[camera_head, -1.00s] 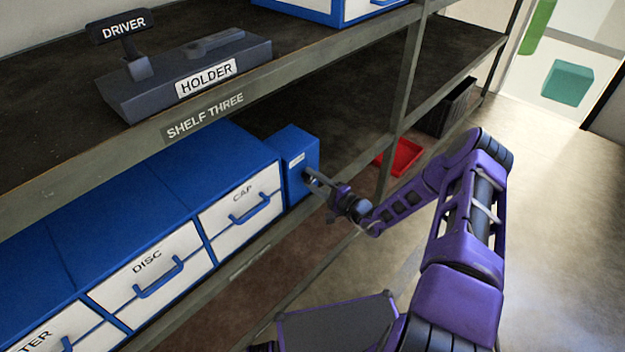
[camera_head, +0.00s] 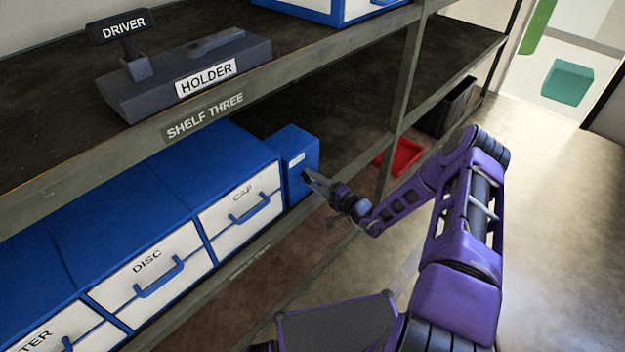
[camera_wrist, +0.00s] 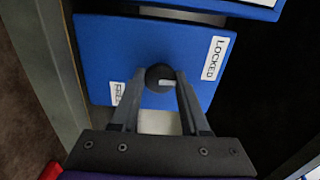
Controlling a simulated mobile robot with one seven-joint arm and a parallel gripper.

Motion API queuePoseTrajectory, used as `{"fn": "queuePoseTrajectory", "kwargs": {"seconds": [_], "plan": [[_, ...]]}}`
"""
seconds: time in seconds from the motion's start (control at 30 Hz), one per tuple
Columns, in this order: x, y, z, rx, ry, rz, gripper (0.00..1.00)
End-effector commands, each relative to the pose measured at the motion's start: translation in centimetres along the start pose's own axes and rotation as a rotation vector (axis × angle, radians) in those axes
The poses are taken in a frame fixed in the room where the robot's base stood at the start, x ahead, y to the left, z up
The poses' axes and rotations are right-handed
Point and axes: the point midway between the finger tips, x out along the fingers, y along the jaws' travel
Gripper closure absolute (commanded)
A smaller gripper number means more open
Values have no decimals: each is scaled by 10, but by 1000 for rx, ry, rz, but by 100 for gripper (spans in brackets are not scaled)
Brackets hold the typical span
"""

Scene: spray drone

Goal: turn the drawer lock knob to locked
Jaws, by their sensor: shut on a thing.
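The drawer lock knob (camera_wrist: 158,72) is dark and round, with a pale pointer mark that points to the right in the wrist view. It sits on a blue lock box (camera_head: 297,150) at the end of the drawer row. A LOCKED label (camera_wrist: 215,58) is right of the knob and a FREE label (camera_wrist: 117,93) is lower left. The pointer mark is not lined up with the LOCKED label. My gripper (camera_wrist: 161,78) has a finger on each side of the knob and is shut on it. In the head view my gripper (camera_head: 308,176) hides the knob.
White-fronted drawers CAP (camera_head: 240,205) and DISC (camera_head: 150,270) stand left of the box. The shelf above (camera_head: 205,115) carries a holder (camera_head: 190,75) and a driver (camera_head: 124,40). A shelf post (camera_head: 398,110) and a red tray (camera_head: 405,158) are to the right.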

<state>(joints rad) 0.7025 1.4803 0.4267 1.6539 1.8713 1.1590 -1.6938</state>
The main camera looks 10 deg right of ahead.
Motion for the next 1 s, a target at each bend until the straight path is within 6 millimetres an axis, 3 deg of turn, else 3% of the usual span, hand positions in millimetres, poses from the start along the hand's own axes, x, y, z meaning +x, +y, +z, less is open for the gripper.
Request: {"fn": "queuePoseTrajectory", "kwargs": {"seconds": [0.03,0.17,0.57,0.77,1.0], "plan": [[-1,1,0,-2,0,2,50],[-1,1,0,-1,0,2,26],[-7,0,-1,-1,0,1,25],[-42,0,-2,0,3,2,25],[-102,0,-2,0,4,2,25]]}}
